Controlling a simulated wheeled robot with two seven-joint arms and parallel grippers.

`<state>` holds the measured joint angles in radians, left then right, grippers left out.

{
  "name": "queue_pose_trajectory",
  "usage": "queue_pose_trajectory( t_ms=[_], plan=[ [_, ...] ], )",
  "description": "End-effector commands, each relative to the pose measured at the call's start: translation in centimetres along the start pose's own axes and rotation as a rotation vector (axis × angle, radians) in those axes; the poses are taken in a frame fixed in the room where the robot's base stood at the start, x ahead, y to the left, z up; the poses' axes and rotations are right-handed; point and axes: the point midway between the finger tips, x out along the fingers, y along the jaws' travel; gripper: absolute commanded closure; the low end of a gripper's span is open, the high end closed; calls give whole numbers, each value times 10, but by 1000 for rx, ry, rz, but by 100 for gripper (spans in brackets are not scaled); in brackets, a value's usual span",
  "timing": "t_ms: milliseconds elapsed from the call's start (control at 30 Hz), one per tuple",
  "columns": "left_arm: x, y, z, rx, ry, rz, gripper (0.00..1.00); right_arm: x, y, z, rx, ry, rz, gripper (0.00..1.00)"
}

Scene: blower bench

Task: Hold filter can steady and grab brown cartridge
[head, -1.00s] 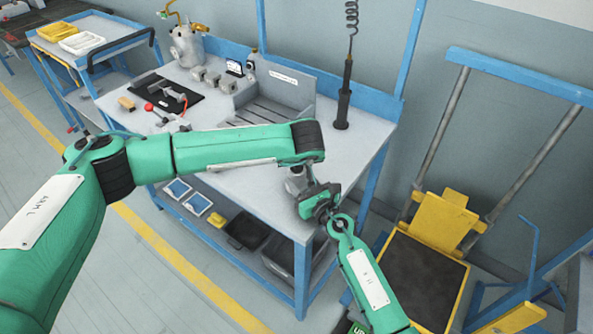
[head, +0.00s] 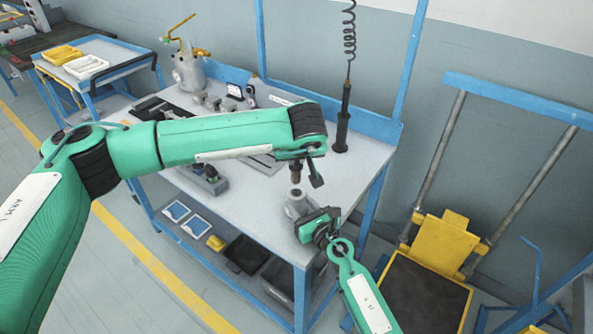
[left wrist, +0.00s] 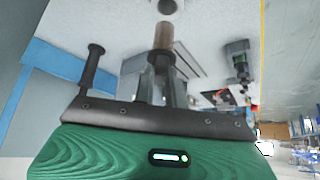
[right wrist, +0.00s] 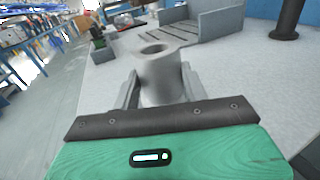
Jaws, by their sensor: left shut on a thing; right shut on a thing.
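The brown cartridge (head: 296,172) hangs upright from my left gripper (head: 296,160), just above the filter can. In the left wrist view the cartridge (left wrist: 164,37) is between the fingers of the left gripper (left wrist: 162,66), which is shut on it. The grey filter can (head: 295,203) stands near the front right of the bench. My right gripper (head: 308,222) is shut around the can from the front. In the right wrist view the can (right wrist: 161,78) is upright with an open top, between the fingers of the right gripper (right wrist: 160,92). The cartridge is clear of the can.
The bench top (head: 245,205) is clear around the can. A grey slotted fixture, partly behind my left arm, and a black upright tool (head: 343,122) on a coiled cord stand farther back. A yellow cart (head: 440,240) is at right.

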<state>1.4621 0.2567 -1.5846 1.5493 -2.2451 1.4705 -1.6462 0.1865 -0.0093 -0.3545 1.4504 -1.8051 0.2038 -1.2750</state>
Motion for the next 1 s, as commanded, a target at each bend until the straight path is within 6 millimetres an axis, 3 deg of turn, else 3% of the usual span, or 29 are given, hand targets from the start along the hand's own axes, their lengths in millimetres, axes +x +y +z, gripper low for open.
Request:
queue_pose_trajectory(
  t_ms=[333, 367, 467, 800, 1000],
  plan=[
    [-6, 0, -3, 0, 0, 0, 100, 0, 0, 0, 0, 0, 0, 84],
    [-6, 0, -3, 0, 0, 0, 100, 0, 0, 0, 0, 0, 0, 50],
    [-6, 0, -3, 0, 0, 0, 100, 0, 0, 0, 0, 0, 0, 30],
    [-6, 0, -3, 0, 0, 0, 100, -2, 0, 0, 0, 0, 0, 30],
    [-6, 0, -3, 0, 0, 0, 100, -26, 0, -1, 0, 1, -1, 30]
  ],
)
